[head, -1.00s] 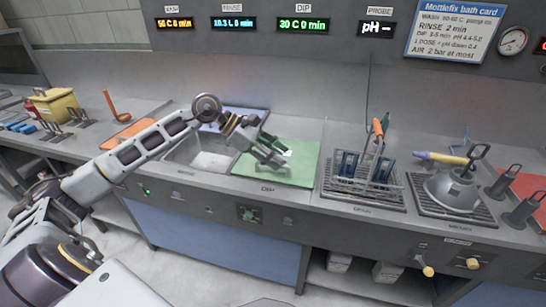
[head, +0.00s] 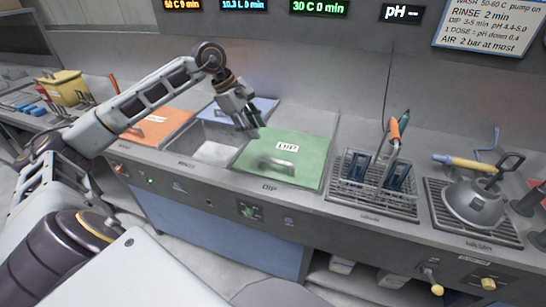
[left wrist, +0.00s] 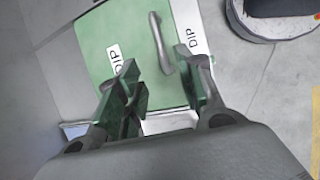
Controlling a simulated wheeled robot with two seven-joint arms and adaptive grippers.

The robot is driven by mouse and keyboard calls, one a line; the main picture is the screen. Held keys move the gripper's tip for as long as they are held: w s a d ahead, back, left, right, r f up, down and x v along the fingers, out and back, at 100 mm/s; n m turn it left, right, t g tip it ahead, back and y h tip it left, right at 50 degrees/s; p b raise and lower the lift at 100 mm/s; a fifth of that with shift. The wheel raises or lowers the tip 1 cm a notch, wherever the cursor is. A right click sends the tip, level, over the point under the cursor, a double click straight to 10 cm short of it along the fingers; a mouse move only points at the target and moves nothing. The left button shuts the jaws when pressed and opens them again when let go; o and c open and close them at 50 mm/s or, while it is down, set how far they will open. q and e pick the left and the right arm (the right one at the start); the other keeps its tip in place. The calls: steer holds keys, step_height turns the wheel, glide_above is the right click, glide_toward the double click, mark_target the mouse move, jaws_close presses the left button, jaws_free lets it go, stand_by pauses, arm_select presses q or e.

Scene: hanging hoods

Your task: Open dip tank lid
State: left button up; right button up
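The green dip tank lid (head: 305,152) lies flat over its tank, with a white DIP label and a grey bar handle (head: 277,164) near its front edge. My left gripper (head: 252,130) hangs above the boundary between the open sink and the lid, up and left of the handle. In the left wrist view, the lid (left wrist: 95,40) and its handle (left wrist: 160,42) show beyond the fingers. My left gripper (left wrist: 157,62) has its fingers apart with nothing between them; the handle appears beyond them, apparently not touched. My right gripper is out of view.
An open rinse basin (head: 214,152) sits left of the lid, with a blue panel (head: 262,105) behind it. An orange lid (head: 160,127) is farther left. A rack with tools (head: 375,180) and a grey hood-like part (head: 472,203) stand to the right.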

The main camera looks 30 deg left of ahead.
arm_select(q)
glide_toward(274, 160)
steer(key=x, duration=0.6)
steer(key=shift+w+d+f+p, duration=0.1)
steer(key=shift+d+f+p, duration=0.05)
steer(key=shift+f+p, duration=0.2)
steer(key=shift+x, duration=0.9)
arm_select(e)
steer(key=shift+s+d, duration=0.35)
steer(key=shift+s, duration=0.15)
arm_select(q)
steer(key=shift+c, duration=0.2)
jaws_close()
